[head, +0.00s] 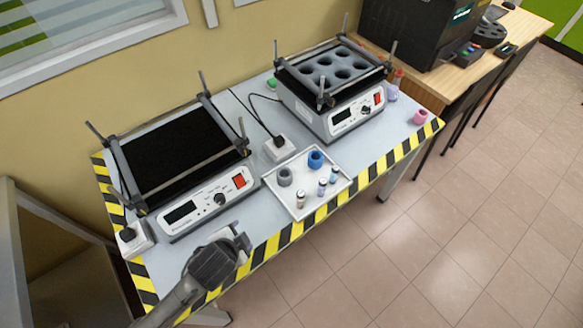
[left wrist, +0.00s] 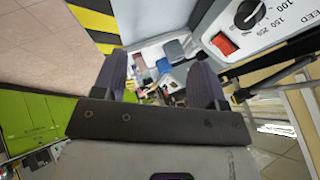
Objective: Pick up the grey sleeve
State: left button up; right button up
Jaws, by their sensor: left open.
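The grey sleeve (head: 284,177) stands in the left part of the white tray (head: 300,216), near the tray's back-left edge. A blue sleeve (head: 316,160) stands behind and to its right in the same tray. My left gripper (head: 238,242) is open, at the front table edge, to the left of and nearer than the tray, apart from the grey sleeve. In the left wrist view, the left gripper's two dark fingers (left wrist: 160,80) stand wide apart. Small tray items show between them, but I cannot tell surely which is the grey sleeve. The right gripper is out of view.
Several small vials (head: 322,187) stand in the tray's front part. A stirrer with a black top (head: 180,150) is left of the tray; a second with a holed block (head: 330,70) is behind. A pink sleeve (head: 420,116) is at the far right. A white socket box (head: 279,148) adjoins the tray.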

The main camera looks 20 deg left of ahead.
pick_arm(q)
jog(key=w+a+m+t, duration=0.1)
jog(key=w+m+t, duration=0.1)
jog(key=w+m, duration=0.4)
jog(key=m+t+h+b, duration=0.2)
jog(key=m+t+h, duration=0.1)
jog(key=m, duration=2.1)
send_near(287, 172)
jog(key=shift+w+a+f, duration=0.2)
jog(key=shift+w+f, duration=0.15)
jog(key=shift+f, duration=0.1)
jog(key=shift+r+b+x, duration=0.2)
jog(key=shift+b+x, duration=0.6)
jog(key=shift+x, duration=1.85)
jog(key=shift+d, duration=0.2)
jog(key=shift+c, duration=0.2)
jog(key=shift+c, duration=0.7)
jog(key=c, duration=0.5)
